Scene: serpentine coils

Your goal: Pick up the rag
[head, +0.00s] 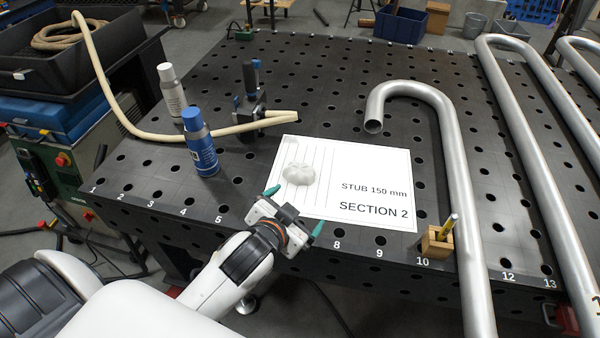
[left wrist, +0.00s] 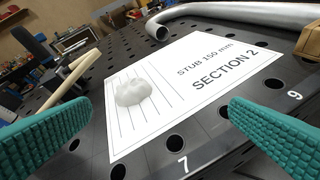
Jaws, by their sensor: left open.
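The rag (head: 299,174) is a small crumpled whitish-grey lump. It lies on the left, lined part of a white printed sheet (head: 375,188) on the black table. In the left wrist view the rag (left wrist: 132,91) shows ahead of the fingers, left of the middle. My left gripper (head: 294,208) is at the table's front edge, just on the near side of the rag and apart from it. Its green fingers are spread wide with nothing between them, and both show in the left wrist view (left wrist: 160,128). My right gripper is not in view.
A blue can (head: 200,145) and a grey-white can (head: 171,90) stand left of the sheet. A beige hose (head: 160,135) runs to a dark clamp (head: 250,95). A bent metal pipe (head: 455,170) lies right of the sheet. A small wooden block (head: 437,242) sits at the front edge.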

